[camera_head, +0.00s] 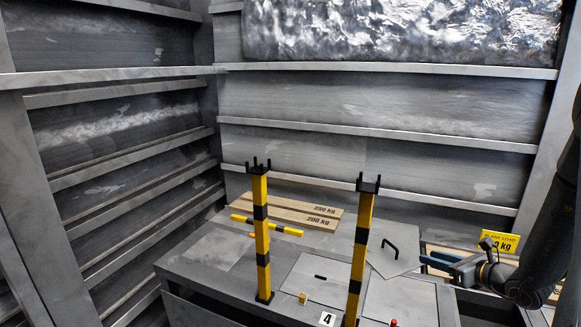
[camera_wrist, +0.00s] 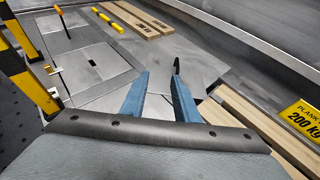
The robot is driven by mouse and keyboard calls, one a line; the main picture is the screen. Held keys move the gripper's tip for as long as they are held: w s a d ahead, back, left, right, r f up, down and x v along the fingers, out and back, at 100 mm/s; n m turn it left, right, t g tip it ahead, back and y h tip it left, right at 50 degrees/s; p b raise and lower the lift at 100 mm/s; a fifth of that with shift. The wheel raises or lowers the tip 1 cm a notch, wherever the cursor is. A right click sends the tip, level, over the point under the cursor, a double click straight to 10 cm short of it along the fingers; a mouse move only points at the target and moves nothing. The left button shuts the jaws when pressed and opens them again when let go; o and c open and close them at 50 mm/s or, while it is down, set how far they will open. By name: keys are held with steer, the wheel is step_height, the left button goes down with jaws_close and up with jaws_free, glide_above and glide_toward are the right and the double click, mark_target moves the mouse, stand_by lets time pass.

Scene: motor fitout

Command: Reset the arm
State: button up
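My gripper (camera_head: 434,259) is at the right of the head view, above the grey platform (camera_head: 205,265). In the wrist view its two blue fingers (camera_wrist: 158,77) stand apart with nothing held between them. My dark arm reaches in from the right edge of the head view. A loose-looking grey panel (camera_head: 393,262) with a black handle (camera_head: 390,247) lies just left of the gripper; the handle also shows beyond the fingertips in the wrist view (camera_wrist: 177,66). I cannot tell the exact height of the fingers above the panel.
Two yellow-black posts (camera_head: 261,235) (camera_head: 361,250) with forked tops stand on the platform. A yellow-black bar (camera_head: 267,226) and wooden planks (camera_head: 290,209) lie behind. A yellow load sign (camera_head: 499,242) is near my arm at right. Ribbed grey walls (camera_head: 370,145) enclose the back and left.

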steer(key=s+a+r+n+g+y, duration=0.1)
steer(key=s+a+n+g, duration=0.4)
steer(key=a, duration=0.5)
steer(key=s+a+r+n+g+y, duration=0.1)
steer(key=s+a+r+n+g, duration=0.1)
steer(key=s+a+n+g, duration=0.4)
steer(key=s+a+r+n+t+h, duration=0.1)
steer(key=s+a+r+n+h, duration=0.25)
steer(key=s+n, duration=0.45)
steer(key=s+a+r+n+h, duration=0.3)
steer(key=a+n+h, duration=0.1)
steer(key=n, duration=0.9)
steer(key=s+a+f+n+g+b, duration=0.1)
steer(key=s+a+f+n+b, duration=0.2)
steer(key=a, duration=0.4)
steer(key=s+a+f+n+g+y+b, duration=0.1)
steer(key=s+a+f+b, duration=0.3)
steer(key=a, duration=0.3)
steer(key=s+a+f+n+g+b, duration=0.1)
steer(key=s+a+f+n+b, duration=0.2)
steer(key=a, duration=0.4)
steer(key=d+r+m+p, duration=0.3)
steer(key=d+r+p, duration=0.7)
steer(key=r+p, duration=0.4)
steer(key=s+d+r+m+p, duration=0.1)
steer(key=d+r+m+p, duration=0.3)
steer(key=d+r+p, duration=0.7)
step_height(320, 180, up, 4)
steer(key=p, duration=0.4)
steer(key=shift+s+d+f, duration=0.25)
